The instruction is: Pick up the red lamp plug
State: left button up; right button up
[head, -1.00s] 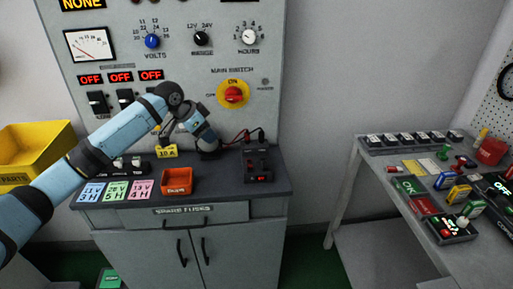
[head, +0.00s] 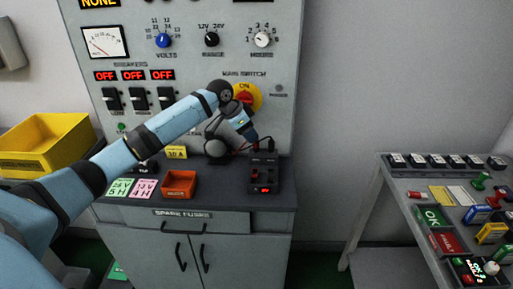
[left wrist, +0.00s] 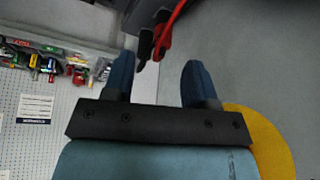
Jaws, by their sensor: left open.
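The red lamp plug (left wrist: 163,42) with its red lead shows at the top of the left wrist view, beside a black plug (left wrist: 145,46). In the head view the black tester box (head: 264,172) with the leads stands on the cabinet top; the plug there is too small and partly covered to make out surely. My left gripper (head: 251,139) is just above and left of this box. In the left wrist view its blue fingers (left wrist: 158,62) are apart, with nothing between them. The plugs appear beyond the gap between the fingertips. My right gripper is not in view.
An orange bin (head: 180,184) and a yellow 10 A tag (head: 176,152) are on the cabinet top (head: 222,194). The panel's main switch (head: 247,97) is close behind my arm. A grey side table (head: 404,172) with cards and plugs stands at the right.

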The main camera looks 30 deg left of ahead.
aim_at(256, 148)
pick_arm(q)
jog(key=shift+x, duration=3)
jog(key=shift+a, duration=0.2)
jog(key=c, duration=0.9)
